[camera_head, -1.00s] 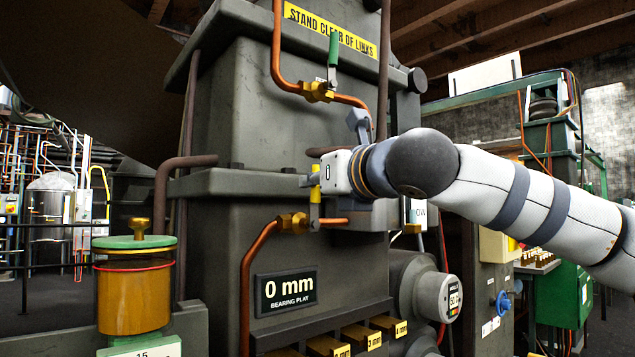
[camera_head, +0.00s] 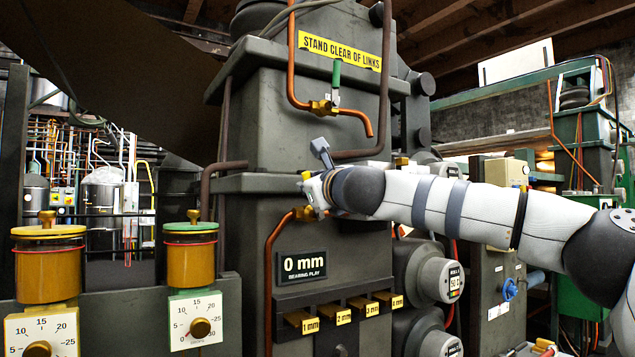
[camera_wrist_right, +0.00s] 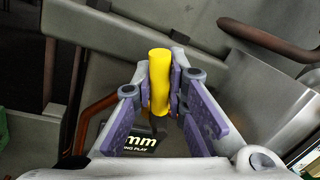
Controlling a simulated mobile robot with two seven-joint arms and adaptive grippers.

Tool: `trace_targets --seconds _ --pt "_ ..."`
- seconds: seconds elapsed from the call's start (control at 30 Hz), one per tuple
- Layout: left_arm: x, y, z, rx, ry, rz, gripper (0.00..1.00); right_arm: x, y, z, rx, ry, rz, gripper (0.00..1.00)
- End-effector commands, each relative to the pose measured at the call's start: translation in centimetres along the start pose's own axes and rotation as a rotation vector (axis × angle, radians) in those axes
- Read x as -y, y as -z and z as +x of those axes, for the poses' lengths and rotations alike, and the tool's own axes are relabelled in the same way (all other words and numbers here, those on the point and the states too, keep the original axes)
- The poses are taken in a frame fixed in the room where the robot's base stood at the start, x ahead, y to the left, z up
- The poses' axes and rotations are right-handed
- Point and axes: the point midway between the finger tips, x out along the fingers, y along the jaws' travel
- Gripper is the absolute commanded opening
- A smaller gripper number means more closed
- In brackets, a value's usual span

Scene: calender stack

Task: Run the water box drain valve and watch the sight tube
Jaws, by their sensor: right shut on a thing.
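A valve with a yellow handle (camera_wrist_right: 160,80) and brass body (camera_head: 304,213) sits on the lower copper pipe of the dark grey machine (camera_head: 260,215). My right gripper (camera_wrist_right: 161,95) is shut on the yellow handle, which stands between its purple pads in the right wrist view. In the head view the gripper (camera_head: 308,190) hides much of this valve. A second valve with a green handle (camera_head: 336,76) is on the copper pipe above, its handle upright. My left gripper is not in view. I cannot pick out a sight tube.
A "0 mm bearing play" sign (camera_head: 302,265) and several labelled brass blocks (camera_head: 301,322) are below the valve. Two amber jars (camera_head: 48,272) with dials stand at the left. A brown pipe (camera_wrist_right: 268,40) runs near the gripper at upper right.

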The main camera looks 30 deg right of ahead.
Motion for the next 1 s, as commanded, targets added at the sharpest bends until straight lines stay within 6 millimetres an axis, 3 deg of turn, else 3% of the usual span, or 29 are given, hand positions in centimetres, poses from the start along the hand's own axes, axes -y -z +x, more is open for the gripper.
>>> trace_targets --seconds 0.2,0.23,0.3,0.67,0.77,1.0 --pt "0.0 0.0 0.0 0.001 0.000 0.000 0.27 -0.1 0.1 0.0 0.000 -0.001 0.000 0.00" --pt "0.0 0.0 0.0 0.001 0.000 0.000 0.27 -0.1 0.1 0.0 0.000 -0.001 0.000 0.17" --pt "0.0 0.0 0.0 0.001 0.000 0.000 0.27 0.0 0.1 0.0 0.000 -0.001 0.000 0.33" --pt "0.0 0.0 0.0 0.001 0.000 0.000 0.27 0.0 0.0 -0.4 0.000 -0.001 0.001 0.34" --pt "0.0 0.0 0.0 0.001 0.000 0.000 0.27 0.1 0.0 -2.0 0.001 -0.001 0.002 0.34" --pt "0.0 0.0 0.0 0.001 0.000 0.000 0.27 0.1 0.0 -8.4 0.003 0.000 0.003 0.34"
